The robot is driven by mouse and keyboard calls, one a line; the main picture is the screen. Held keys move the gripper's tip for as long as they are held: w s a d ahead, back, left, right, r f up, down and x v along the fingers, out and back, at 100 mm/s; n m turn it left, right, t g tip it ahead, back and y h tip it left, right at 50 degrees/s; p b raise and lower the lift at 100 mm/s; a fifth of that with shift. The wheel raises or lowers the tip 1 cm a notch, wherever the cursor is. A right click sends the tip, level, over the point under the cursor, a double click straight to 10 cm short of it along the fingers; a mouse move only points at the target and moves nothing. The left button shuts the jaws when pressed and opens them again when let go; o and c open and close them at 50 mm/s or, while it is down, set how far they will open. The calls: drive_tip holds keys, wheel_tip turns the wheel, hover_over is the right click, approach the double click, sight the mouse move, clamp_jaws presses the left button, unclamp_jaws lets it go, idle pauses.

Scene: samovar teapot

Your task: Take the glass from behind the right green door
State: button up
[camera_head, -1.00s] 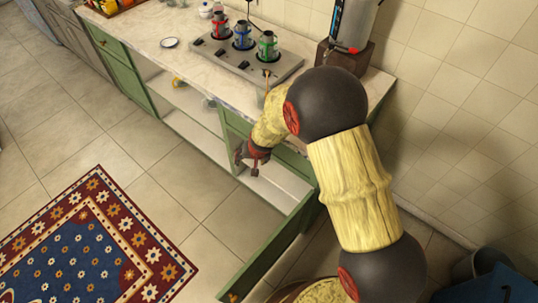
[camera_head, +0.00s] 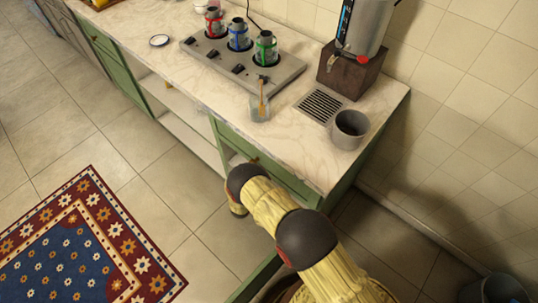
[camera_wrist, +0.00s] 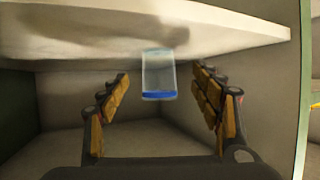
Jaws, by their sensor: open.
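A clear glass (camera_wrist: 158,72) with a blue band shows in the wrist view, against the edge of a pale shelf (camera_wrist: 240,25) inside the cabinet. The blue band is at its lower end in the picture. My gripper (camera_wrist: 160,77) is open, one finger on each side of the glass, with visible gaps. I cannot tell how deep the glass lies between the fingers. In the head view my arm hides the gripper and the glass. The right green door (camera_head: 256,279) stands open, mostly hidden by my arm.
A green drawer front (camera_head: 262,163) is above the opening. A cabinet side wall is close on the right in the wrist view.

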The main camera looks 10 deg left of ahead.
drive_tip(key=b+x, duration=0.1)
drive_tip(key=x, duration=0.1)
drive_tip(key=shift+w+d, duration=0.25)
drive_tip(key=shift+w, duration=0.15)
drive_tip(key=shift+r+b+x, duration=0.15)
drive_tip(key=shift+b+x, duration=0.55)
drive_tip(key=shift+x, duration=0.65)
drive_tip(key=shift+r+b+x, duration=0.15)
drive_tip(key=shift+b+x, duration=0.55)
drive_tip(key=shift+x, duration=0.65)
drive_tip(key=shift+w+r, duration=0.15)
drive_tip(key=c, duration=0.3)
drive_tip(key=c, duration=1.1)
